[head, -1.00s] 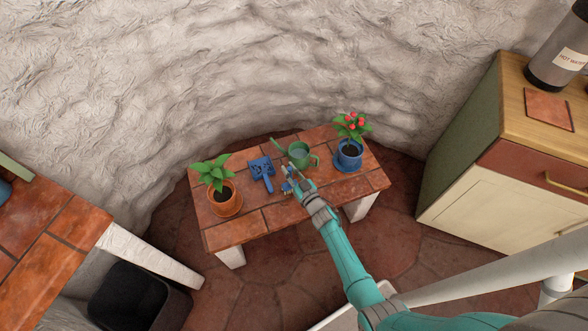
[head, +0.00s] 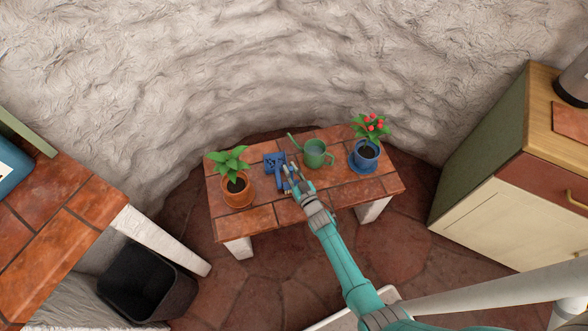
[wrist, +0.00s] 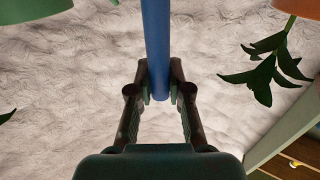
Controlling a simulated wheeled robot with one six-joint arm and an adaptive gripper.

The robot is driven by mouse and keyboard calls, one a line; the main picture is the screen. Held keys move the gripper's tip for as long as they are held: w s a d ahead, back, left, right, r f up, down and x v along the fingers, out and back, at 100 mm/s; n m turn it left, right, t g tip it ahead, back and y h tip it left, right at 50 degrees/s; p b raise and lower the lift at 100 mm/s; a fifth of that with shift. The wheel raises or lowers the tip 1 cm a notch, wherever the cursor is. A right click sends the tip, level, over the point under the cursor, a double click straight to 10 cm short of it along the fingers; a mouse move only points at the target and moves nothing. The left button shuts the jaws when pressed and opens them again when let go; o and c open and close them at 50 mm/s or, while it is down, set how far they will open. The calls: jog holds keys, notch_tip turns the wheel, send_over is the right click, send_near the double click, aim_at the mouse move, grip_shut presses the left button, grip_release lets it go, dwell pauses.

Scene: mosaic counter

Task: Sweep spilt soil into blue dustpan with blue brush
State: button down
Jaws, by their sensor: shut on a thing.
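The blue dustpan (head: 273,161) lies on the small tiled table between the orange-potted plant and the green watering can, with its handle toward me. Dark specks, perhaps soil, show on the pan; I make out no clear soil on the tiles. My gripper (head: 291,179) is just right of the dustpan handle, low over the table. In the wrist view my gripper (wrist: 159,95) is shut on a blue handle (wrist: 157,45), which looks like the brush's. The bristles are out of the wrist view, and I cannot tell whether they touch the table.
The orange pot (head: 238,192) stands left of the dustpan. The green watering can (head: 316,154) is close behind my gripper, and a blue pot (head: 366,150) with red flowers stands to the right. The front of the table (head: 258,219) is clear. A rough wall curves behind.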

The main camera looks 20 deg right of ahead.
jog(key=a, duration=0.3)
jog(key=shift+w+a, duration=0.2)
jog(key=shift+w, duration=0.05)
jog(key=shift+r, duration=0.1)
jog(key=shift+r, duration=3.05)
notch_tip(320, 180, up, 3)
jog(key=shift+f, duration=0.1)
jog(key=shift+w, duration=0.1)
